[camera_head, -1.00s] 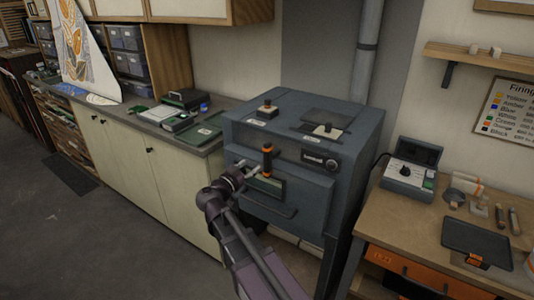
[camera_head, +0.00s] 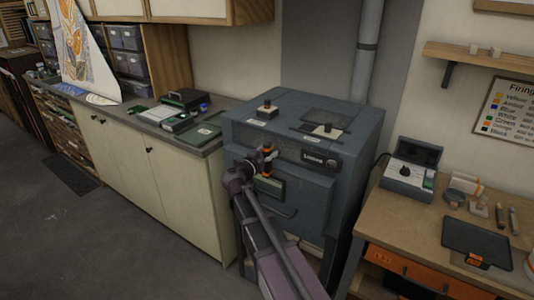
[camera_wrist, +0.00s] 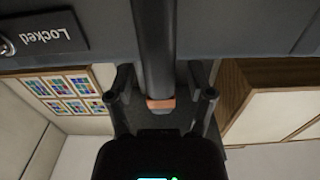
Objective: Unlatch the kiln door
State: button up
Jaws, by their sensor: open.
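The kiln (camera_head: 305,195) is a dark blue-grey box on legs, with its door closed at the front. Its latch handle (camera_head: 267,170), dark with orange bands, stands upright high on the front. My gripper (camera_head: 266,155) is at the upper part of this handle and hides some of it. In the wrist view, which is upside down, the dark handle (camera_wrist: 153,50) with an orange band runs between my two open fingers (camera_wrist: 160,95). Gaps show on both sides. A plate (camera_wrist: 45,36) beside it reads "Locked"; it also shows in the head view (camera_head: 320,160).
A counter (camera_head: 160,118) with trays and boxes stands left of the kiln. A wooden workbench (camera_head: 440,228) with a control box (camera_head: 405,178) and a dark tray (camera_head: 476,238) is at the right.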

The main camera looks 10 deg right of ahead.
grip_shut()
